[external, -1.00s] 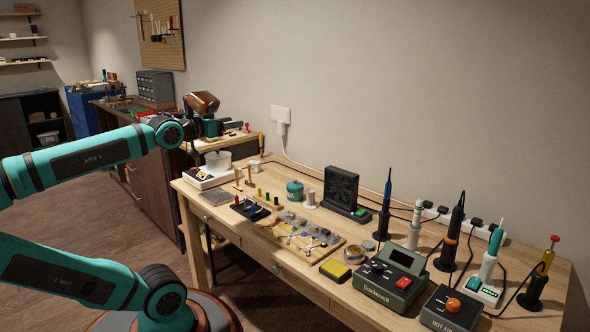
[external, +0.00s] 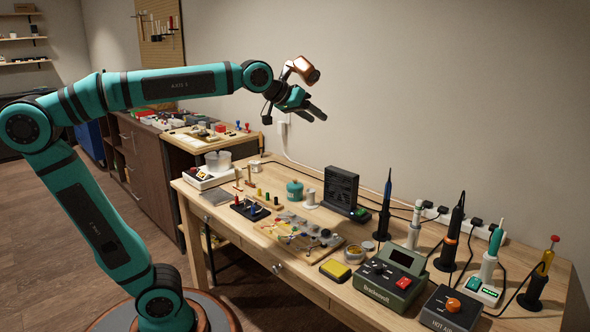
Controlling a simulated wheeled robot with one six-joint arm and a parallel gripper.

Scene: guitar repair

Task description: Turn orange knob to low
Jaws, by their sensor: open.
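The orange knob (external: 453,304) sits on top of a dark box marked HOT AIR (external: 440,318) at the near right corner of the table. The direction the knob points is too small to tell. My gripper (external: 318,112) is open and empty, raised high above the back left part of the table. It is far to the left of the knob and well above it.
A green soldering station (external: 388,282) stands left of the dark box, with a yellow sponge (external: 335,269) beside it. A black fan unit (external: 340,188) stands at the back. The air above the table is clear.

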